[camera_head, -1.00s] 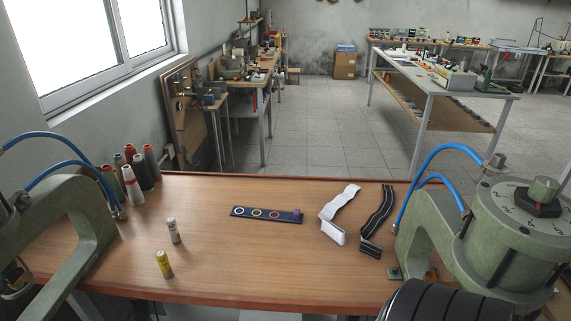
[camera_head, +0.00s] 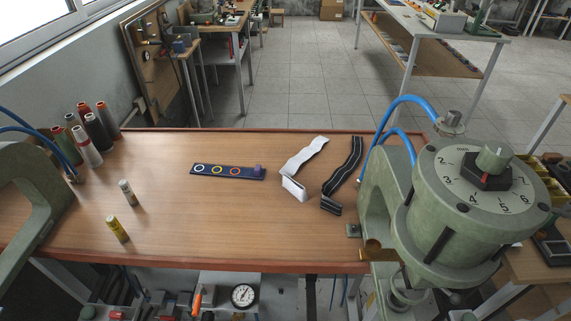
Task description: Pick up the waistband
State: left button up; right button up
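Two limp bands lie on the wooden table (camera_head: 200,225), right of its middle. One is a white band (camera_head: 295,187), folded over at its near end. The other is a black band (camera_head: 347,172) with pale lengthwise stripes, bent at its near end. They lie side by side with a small gap. I cannot tell from looks alone which one is the waistband. Neither of my grippers is in view, and nothing is touching the bands.
A green press with a numbered dial (camera_head: 482,185) stands close right of the black band. Another green machine (camera_head: 22,165) is at the left. A dark strip with coloured rings (camera_head: 227,172), glue sticks (camera_head: 118,229) and thread spools (camera_head: 97,132) lie leftward. The table's front middle is clear.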

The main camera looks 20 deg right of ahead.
aim_at(258, 173)
jog(key=k+u, duration=0.1)
jog(key=u, duration=0.4)
jog(key=k+u, duration=0.1)
jog(key=u, duration=0.4)
jog(key=k+u, duration=0.1)
jog(key=u, duration=0.35)
jog(key=k+u, duration=0.1)
jog(key=u, duration=0.4)
jog(key=z, duration=1.9)
jog(key=i+j+u, duration=0.1)
jog(key=j, duration=0.3)
jog(key=i+j+u, duration=0.1)
jog(key=j, duration=0.3)
jog(key=i+j+u, duration=0.1)
jog(key=j, duration=0.3)
jog(key=i+j, duration=0.25)
jog(key=j+u, duration=0.05)
jog(key=j, duration=0.1)
